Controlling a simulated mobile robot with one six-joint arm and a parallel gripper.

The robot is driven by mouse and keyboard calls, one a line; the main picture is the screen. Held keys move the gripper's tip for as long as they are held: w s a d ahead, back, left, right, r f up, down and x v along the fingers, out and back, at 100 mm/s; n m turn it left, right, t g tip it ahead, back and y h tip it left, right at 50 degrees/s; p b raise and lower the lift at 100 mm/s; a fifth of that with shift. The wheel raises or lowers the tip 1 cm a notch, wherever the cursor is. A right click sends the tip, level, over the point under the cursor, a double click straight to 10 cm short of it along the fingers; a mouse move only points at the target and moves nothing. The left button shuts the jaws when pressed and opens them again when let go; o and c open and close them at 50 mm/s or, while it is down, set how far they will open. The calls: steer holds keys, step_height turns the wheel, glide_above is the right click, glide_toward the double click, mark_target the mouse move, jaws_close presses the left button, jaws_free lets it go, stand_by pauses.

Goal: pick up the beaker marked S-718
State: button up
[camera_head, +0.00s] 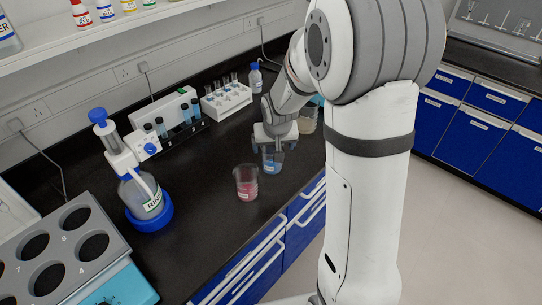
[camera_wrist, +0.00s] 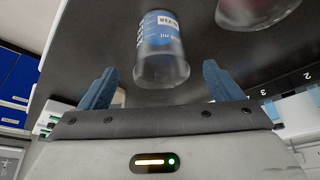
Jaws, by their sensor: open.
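The beaker marked S-718 (camera_wrist: 158,62) is clear glass with blue liquid and a blue and white label. It stands on the black bench in the head view (camera_head: 272,162). My gripper (camera_head: 274,145) is open, just above and behind this beaker. In the wrist view my gripper's two blue-grey fingers (camera_wrist: 160,68) are spread to either side of the beaker's near end, with a gap on both sides. I cannot tell whether the fingers reach around it.
A beaker with red liquid (camera_head: 246,184) stands close by on the left, near the bench's front edge. Another beaker (camera_head: 307,122) stands behind my arm.

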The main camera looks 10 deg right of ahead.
steer(key=shift+w+p+x, duration=0.15)
steer(key=shift+p+x, duration=0.2)
steer(key=shift+x, duration=1.4)
steer(key=shift+w+p+x, duration=0.1)
steer(key=shift+p+x, duration=0.2)
steer(key=shift+x, duration=1.5)
steer(key=shift+r, duration=0.1)
steer(key=c, duration=1.1)
